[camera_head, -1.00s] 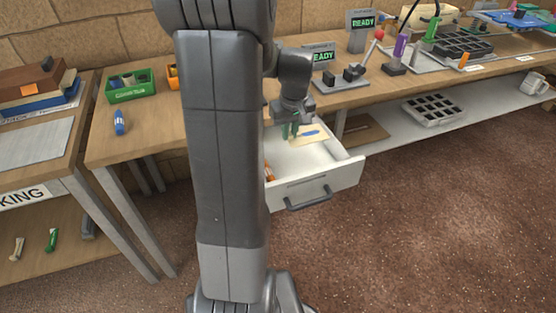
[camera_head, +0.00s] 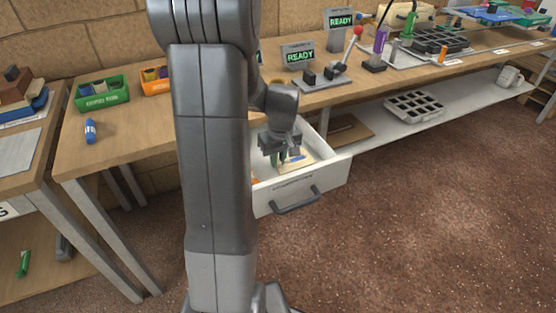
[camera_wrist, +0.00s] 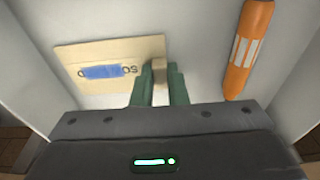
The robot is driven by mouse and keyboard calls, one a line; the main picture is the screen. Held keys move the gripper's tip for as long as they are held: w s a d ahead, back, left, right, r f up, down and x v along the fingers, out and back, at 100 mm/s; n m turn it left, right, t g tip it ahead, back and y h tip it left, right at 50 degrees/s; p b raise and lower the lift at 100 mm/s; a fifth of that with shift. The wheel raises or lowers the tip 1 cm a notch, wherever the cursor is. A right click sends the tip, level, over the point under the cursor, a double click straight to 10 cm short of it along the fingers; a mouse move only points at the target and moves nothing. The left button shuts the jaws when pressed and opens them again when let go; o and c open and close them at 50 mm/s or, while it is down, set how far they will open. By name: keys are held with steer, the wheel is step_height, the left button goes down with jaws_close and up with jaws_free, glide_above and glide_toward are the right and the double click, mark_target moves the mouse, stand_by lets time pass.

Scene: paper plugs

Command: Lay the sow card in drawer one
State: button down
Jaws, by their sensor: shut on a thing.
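A tan card (camera_wrist: 90,50) with a blue patch and partly covered lettering shows in the wrist view; it also shows in the head view (camera_head: 297,164). My gripper (camera_wrist: 160,76) has green fingers shut on the card's pale raised tab at its right edge. The open white drawer (camera_head: 330,174) is pulled out below the bench. My gripper (camera_head: 279,159) is inside the drawer, with the card low over or on its floor; I cannot tell whether it touches. An orange cylinder with white bands (camera_wrist: 248,50) lies in the drawer, right of the card and apart from it.
The drawer walls stand close around my gripper. On the bench are a green bin (camera_head: 102,93), an orange bin (camera_head: 155,81), a blue-and-white cylinder (camera_head: 90,131) and a fixture with a READY display (camera_head: 299,56). A lower shelf (camera_head: 375,124) runs right of the drawer.

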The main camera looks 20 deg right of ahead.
steer(key=shift+f, duration=0.2)
steer(key=c, duration=1.4)
jaws_free()
steer(key=shift+r, duration=0.1)
steer(key=shift+c, duration=0.2)
steer(key=shift+r, duration=0.1)
step_height(320, 180, up, 12)
steer(key=s+p, duration=0.1)
steer(key=p, duration=0.1)
steer(key=shift+s+p, duration=0.35)
steer(key=shift+s, duration=0.05)
